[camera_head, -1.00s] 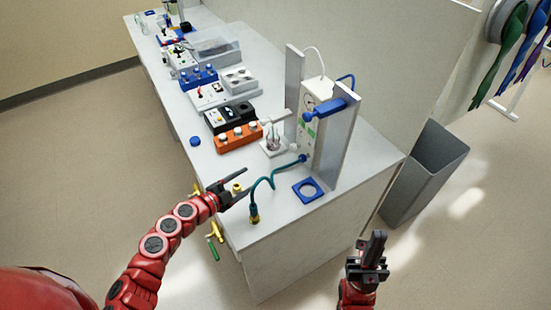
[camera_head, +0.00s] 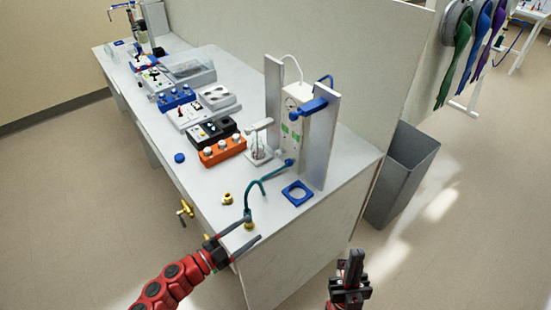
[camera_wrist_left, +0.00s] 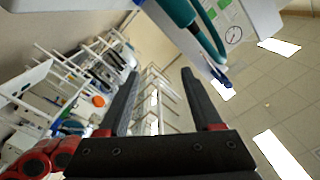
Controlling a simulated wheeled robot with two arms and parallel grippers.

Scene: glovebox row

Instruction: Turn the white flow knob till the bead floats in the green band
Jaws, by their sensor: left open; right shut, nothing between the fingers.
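The white flow panel (camera_head: 292,118) stands at the bench's near end between two grey upright plates, with green patches on its front. A small white knob (camera_head: 279,153) shows low at its left edge. The bead is too small to make out. My left gripper (camera_head: 251,229) is open and empty at the bench's front edge, beside the brass hose fitting and well short of the knob. Its spread fingers (camera_wrist_left: 158,72) show in the left wrist view, with the gauge face (camera_wrist_left: 233,35) at upper right. My right gripper (camera_head: 354,262) is shut and empty, off the bench's right end.
A teal hose (camera_head: 262,182) runs from the panel's base to a brass fitting (camera_head: 248,222). A glass on a stand (camera_head: 259,148) and an orange block (camera_head: 222,149) stand left. A grey bin (camera_head: 402,175) stands right.

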